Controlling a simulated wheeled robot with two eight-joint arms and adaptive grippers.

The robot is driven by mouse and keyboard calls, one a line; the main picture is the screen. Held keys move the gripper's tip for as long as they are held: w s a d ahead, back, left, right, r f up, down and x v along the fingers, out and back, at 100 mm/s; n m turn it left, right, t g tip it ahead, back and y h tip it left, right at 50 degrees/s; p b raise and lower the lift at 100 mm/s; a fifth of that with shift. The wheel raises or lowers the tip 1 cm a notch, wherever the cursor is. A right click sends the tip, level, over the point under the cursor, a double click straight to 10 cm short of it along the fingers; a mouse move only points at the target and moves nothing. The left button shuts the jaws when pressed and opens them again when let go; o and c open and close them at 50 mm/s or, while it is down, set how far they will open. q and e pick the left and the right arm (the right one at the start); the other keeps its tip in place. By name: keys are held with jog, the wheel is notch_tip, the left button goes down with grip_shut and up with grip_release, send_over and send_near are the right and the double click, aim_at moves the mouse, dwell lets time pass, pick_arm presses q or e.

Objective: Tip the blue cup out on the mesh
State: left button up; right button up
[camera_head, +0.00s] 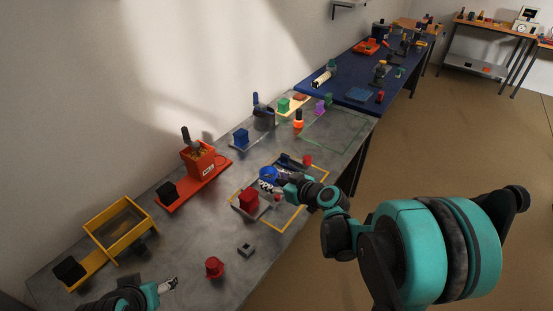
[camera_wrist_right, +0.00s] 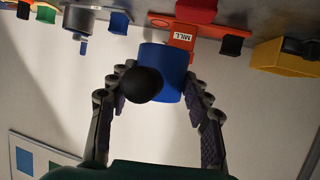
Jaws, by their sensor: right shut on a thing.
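The blue cup (camera_head: 267,173) is held in my right gripper (camera_head: 271,186), above the yellow-outlined area of the grey table. In the right wrist view the cup (camera_wrist_right: 178,70) sits between the two fingers, with a round black knob (camera_wrist_right: 142,84) in front of it; I cannot tell its tilt or contents. The mesh (camera_head: 119,224) lies inside a yellow frame (camera_head: 104,242) at the left of the table, well apart from the cup. My left gripper (camera_head: 169,285) is low at the front left; its fingers are too small to read.
A red-orange mill (camera_head: 199,162) stands between the cup and the yellow frame. A red block (camera_head: 249,200), a red knobbed piece (camera_head: 214,267) and a dark square piece (camera_head: 245,250) are on the near table. A blue table (camera_head: 345,85) adjoins behind.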

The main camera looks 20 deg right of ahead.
jog(key=w+d+f+n+g+y+p, duration=0.1)
jog(key=w+n+y, duration=0.1)
jog(key=w, duration=0.4)
jog(key=w+d+f+n+g+y, duration=0.1)
jog(key=w+n+g+y, duration=0.1)
jog(key=w, duration=0.4)
jog(key=w+d+f+n+g+y+p, duration=0.1)
jog(key=w+d+f+n+g+y, duration=0.2)
jog(key=n+g, duration=0.4)
jog(key=w+d+f+n, duration=0.1)
jog(key=d, duration=0.1)
jog(key=shift+d+f+p, duration=0.2)
jog(key=shift+d+p, duration=0.1)
jog(key=shift+p, duration=0.05)
